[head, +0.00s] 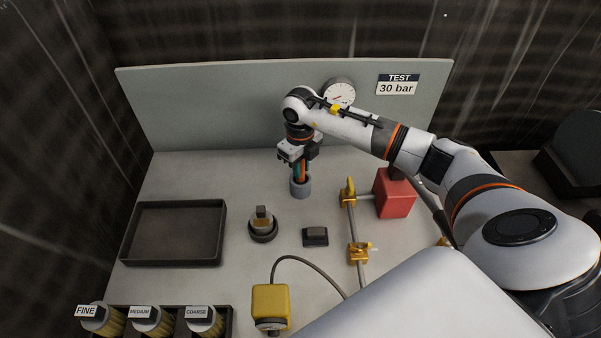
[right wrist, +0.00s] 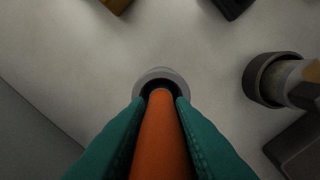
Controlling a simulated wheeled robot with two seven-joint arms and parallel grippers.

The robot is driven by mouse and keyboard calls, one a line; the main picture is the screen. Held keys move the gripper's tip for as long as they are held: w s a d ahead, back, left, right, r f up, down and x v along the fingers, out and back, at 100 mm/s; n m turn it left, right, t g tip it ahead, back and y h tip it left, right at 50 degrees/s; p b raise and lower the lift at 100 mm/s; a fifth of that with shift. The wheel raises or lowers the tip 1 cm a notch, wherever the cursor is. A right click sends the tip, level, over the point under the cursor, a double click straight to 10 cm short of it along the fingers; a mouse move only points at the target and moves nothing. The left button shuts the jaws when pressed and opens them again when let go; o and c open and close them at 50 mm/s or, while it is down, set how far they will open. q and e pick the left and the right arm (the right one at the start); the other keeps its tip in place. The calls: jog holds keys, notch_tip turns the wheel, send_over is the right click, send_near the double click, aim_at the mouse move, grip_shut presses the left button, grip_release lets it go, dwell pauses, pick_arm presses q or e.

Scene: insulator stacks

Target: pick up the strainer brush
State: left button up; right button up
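The strainer brush (right wrist: 160,140) shows as an orange handle standing upright in a round grey holder (head: 300,188). The holder also shows in the right wrist view (right wrist: 160,74). Any bristles are hidden inside it. My right gripper (head: 301,172) points down over the holder, with its teal fingers on either side of the handle. In the right wrist view the fingers (right wrist: 161,105) lie close against both sides of the handle with no clear gap, so it looks shut on it. The fingertips are just above the holder's rim. My left gripper is not in view.
A dark empty tray (head: 176,262) lies left. A capped fitting (head: 263,224) and a small dark block (head: 315,236) stand nearby. A pipe with yellow valves (head: 349,193) and a red block (head: 395,194) are right. A grey panel with a gauge (head: 339,92) stands behind.

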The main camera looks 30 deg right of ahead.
grip_shut()
jog(key=shift+r, duration=0.1)
